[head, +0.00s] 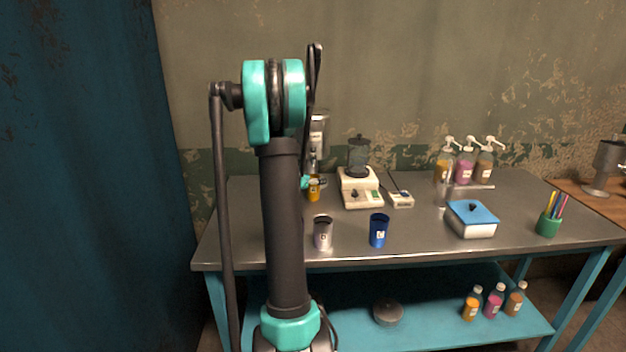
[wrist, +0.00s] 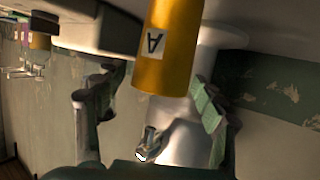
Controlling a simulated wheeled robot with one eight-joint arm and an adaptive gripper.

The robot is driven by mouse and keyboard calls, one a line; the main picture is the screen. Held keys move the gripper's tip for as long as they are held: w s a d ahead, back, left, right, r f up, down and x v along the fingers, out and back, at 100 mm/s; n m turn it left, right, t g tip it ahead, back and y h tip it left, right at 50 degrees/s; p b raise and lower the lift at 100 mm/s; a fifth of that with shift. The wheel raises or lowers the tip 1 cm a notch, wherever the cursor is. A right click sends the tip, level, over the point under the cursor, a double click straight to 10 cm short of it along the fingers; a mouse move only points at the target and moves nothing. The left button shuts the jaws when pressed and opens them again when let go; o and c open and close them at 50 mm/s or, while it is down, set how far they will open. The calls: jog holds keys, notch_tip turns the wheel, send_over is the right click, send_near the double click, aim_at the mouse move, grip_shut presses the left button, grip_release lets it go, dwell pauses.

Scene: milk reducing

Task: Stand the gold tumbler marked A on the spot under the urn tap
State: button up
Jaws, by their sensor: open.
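The gold tumbler (wrist: 167,45) marked A fills the top middle of the wrist view, which is upside down. Its rim is close to the metal urn tap (wrist: 148,145). The pale urn (wrist: 190,150) is behind it. In the head view the tumbler (head: 313,193) stands upright at the urn's (head: 319,135) front, partly hidden by my arm. My gripper (head: 312,182) is open by the tumbler. In the wrist view its fingers are spread to either side, apart from the tumbler. The tumbler's base and the spot are out of sight.
A silver tumbler (head: 323,232) and a blue tumbler (head: 379,230) stand near the front edge of the metal table. A blender (head: 359,182) and a small scale (head: 399,198) stand right of the urn. A blue-lidded box (head: 472,218) and pump bottles (head: 464,165) are farther right.

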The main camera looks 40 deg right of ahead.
jog(key=shift+s+a+r, duration=0.1)
jog(key=shift+a+r, duration=0.1)
jog(key=v, duration=1.1)
jog(key=shift+a, duration=0.3)
